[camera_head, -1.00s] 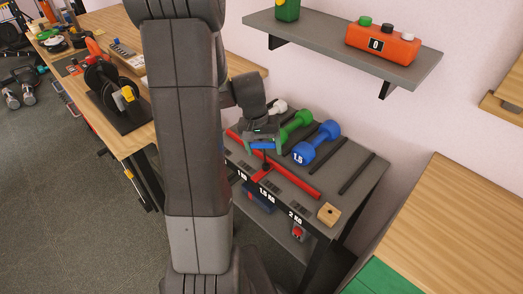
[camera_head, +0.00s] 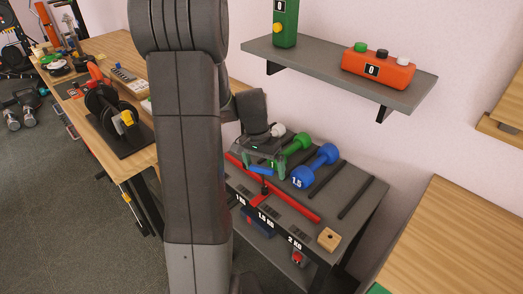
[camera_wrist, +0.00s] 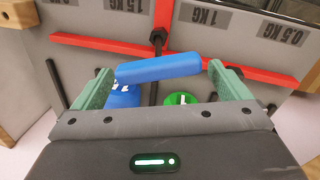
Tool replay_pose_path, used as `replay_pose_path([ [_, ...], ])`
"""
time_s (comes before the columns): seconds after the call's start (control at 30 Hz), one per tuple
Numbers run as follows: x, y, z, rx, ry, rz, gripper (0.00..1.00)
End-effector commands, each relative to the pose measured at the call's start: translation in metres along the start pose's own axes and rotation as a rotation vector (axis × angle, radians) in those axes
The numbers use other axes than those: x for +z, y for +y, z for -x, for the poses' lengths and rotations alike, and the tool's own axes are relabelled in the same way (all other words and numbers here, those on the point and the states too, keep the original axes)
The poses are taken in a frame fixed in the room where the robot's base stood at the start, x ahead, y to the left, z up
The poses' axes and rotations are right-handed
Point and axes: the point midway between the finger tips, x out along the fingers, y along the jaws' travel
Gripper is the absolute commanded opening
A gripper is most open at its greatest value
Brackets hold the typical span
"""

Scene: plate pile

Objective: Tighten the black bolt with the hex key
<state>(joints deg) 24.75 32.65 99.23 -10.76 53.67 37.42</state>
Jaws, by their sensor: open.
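The hex key (camera_head: 261,170) has a blue bar handle, which also shows in the wrist view (camera_wrist: 158,68). The black bolt (camera_wrist: 157,37) stands at the red strip on the rack; in the head view it (camera_head: 264,186) shows small and dark just below the handle. My gripper (camera_head: 264,167) is open above the rack with its green fingers on either side of the handle. In the wrist view the handle lies slightly tilted between the fingertips, its left end close to the left finger and a gap at the right. Whether the key sits in the bolt is unclear.
The grey rack (camera_head: 342,215) holds a green dumbbell (camera_head: 297,143) and a blue dumbbell (camera_head: 315,165) close behind my gripper. A wooden block (camera_head: 328,239) sits at its right corner. A wall shelf (camera_head: 405,95) with an orange box (camera_head: 378,68) hangs above.

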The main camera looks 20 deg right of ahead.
Motion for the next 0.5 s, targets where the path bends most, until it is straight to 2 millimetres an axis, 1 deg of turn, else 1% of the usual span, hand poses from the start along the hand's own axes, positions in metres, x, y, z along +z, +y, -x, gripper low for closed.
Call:
replay_pose_path([
  [0.3,-0.001,0.000,0.071,-0.004,0.005,-0.001,0.96],
  [0.4,-0.001,0.000,0.092,-0.003,0.005,-0.001,0.96],
  [0.5,-0.001,0.000,0.108,-0.002,0.004,-0.001,0.96],
])
